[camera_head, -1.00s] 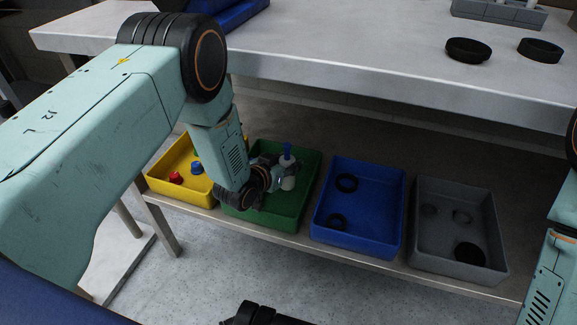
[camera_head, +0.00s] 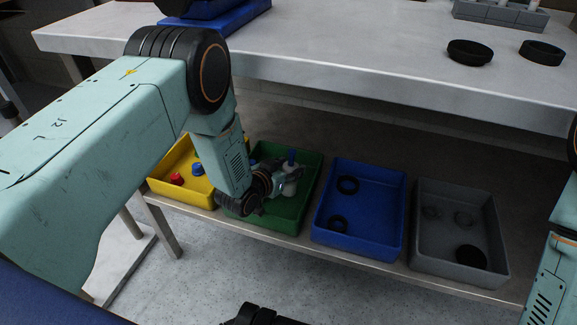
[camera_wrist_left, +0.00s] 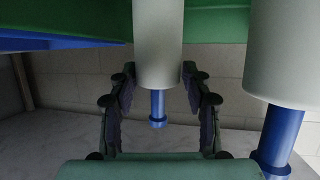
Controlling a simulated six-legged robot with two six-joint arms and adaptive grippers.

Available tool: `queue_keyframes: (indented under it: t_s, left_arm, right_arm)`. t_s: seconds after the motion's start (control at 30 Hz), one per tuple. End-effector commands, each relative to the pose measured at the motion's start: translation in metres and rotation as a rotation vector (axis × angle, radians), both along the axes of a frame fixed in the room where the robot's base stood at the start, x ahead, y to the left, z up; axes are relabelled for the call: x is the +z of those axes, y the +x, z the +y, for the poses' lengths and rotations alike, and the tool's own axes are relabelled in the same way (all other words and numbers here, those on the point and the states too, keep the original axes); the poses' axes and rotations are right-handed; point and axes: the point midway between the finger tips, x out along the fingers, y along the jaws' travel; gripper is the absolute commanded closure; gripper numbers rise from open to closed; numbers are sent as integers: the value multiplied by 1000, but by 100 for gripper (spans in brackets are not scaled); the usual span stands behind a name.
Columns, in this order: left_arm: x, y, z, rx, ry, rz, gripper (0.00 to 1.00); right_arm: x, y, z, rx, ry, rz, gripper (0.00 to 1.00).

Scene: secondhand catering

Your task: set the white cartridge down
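The white cartridge (camera_head: 290,188) has a blue nozzle and stands about upright inside the green bin (camera_head: 311,185) on the lower shelf. My left gripper (camera_head: 284,182) reaches down into that bin. In the left wrist view the fingertips (camera_wrist_left: 157,72) lie against both sides of the white cartridge (camera_wrist_left: 157,45), with its blue nozzle between the fingers. A second white cartridge (camera_wrist_left: 281,60) with a blue nozzle stands beside it in that view. The cartridge's base is hidden, so contact with the bin floor cannot be told.
A yellow bin (camera_head: 165,188) with red and blue pieces stands left of the green one. A blue bin (camera_head: 385,235) and a grey bin (camera_head: 433,258) with dark rings stand right. The tabletop (camera_head: 370,62) overhangs behind, carrying black rings and a grey rack (camera_head: 500,13).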

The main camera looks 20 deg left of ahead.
Motion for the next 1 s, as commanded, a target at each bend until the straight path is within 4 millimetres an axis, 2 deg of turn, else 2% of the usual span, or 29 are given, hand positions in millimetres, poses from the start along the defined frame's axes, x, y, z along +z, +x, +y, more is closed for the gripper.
queue_keyframes:
  t_s: [0.13, 0.43, 0.6, 1.0]
  left_arm:
    - [0, 0, 0, 0, 0, 0, 37]
    - [1, 0, 0, 0, 0, -1, 37]
    - [15, -1, 1, 0, 0, 0, 37]
    - [46, -71, 19, 3, 0, 3, 37]
  right_arm:
    - [0, 0, 0, 0, 0, 0, 60]
    - [0, 0, 0, 0, 0, 0, 60]
    - [0, 0, 0, 0, 0, 0, 60]
    - [41, 0, 0, 0, 0, 0, 60]
